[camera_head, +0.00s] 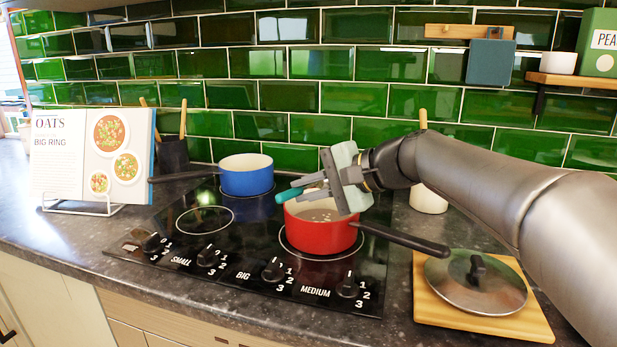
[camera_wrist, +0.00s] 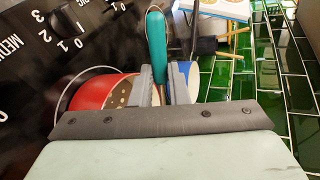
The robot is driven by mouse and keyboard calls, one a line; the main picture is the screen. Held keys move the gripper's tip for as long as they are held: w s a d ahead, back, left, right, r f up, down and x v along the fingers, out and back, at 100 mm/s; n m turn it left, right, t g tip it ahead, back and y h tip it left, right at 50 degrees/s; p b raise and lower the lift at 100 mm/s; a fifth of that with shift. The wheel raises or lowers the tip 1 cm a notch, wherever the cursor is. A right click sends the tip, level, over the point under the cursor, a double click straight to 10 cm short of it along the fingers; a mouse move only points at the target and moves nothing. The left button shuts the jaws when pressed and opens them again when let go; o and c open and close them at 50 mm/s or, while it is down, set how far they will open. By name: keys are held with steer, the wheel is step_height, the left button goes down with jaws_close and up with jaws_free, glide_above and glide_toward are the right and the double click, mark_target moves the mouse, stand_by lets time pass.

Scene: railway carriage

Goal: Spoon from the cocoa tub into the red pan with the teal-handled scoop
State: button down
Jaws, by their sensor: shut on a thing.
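The red pan (camera_head: 318,236) stands on the right part of the black hob, its dark handle pointing right. Several pale specks show in it, and brownish contents show in the wrist view (camera_wrist: 92,92). My gripper (camera_head: 302,189) is above the pan's left rim, shut on the teal-handled scoop (camera_head: 289,195). In the wrist view the teal handle (camera_wrist: 157,45) sticks out between the two grey fingers. The scoop's bowl is hidden in both views. I cannot make out a tub marked as cocoa; a cream pot (camera_head: 428,199) is partly hidden behind my arm.
A blue pan (camera_head: 246,177) stands at the back of the hob (camera_head: 180,255). A glass lid (camera_head: 476,283) lies on a wooden board (camera_head: 430,312) at the right. An open cookbook (camera_head: 92,155) stands at the left. The hob's front left is clear.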

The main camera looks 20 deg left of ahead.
steer(key=shift+w+a+r+g+h+p, duration=0.2)
steer(key=shift+h+p, duration=0.5)
steer(key=shift+p, duration=1.65)
steer(key=shift+s+a+r+g+h+p, duration=0.2)
steer(key=shift+h+p, duration=0.5)
steer(key=shift+p, duration=1.7)
steer(key=shift+w+d+r+g+h+p, duration=0.2)
steer(key=shift+h+p, duration=0.5)
steer(key=shift+p, duration=1.65)
steer(key=h+p, duration=0.2)
steer(key=p, duration=0.6)
steer(key=a+r+g+h+p, duration=0.1)
steer(key=h+p, duration=0.1)
steer(key=p, duration=0.5)
steer(key=shift+r+n+h+p, duration=0.1)
steer(key=shift+n+h+p, duration=0.3)
steer(key=h+p, duration=0.1)
steer(key=p, duration=0.2)
steer(key=shift+a+r+p, duration=0.15)
steer(key=shift+p, duration=0.2)
steer(key=shift+a+g+h+p, duration=0.2)
steer(key=shift+g+h+p, duration=0.1)
steer(key=shift+h+p, duration=0.4)
steer(key=shift+w+h, duration=0.1)
steer(key=shift+h, duration=0.5)
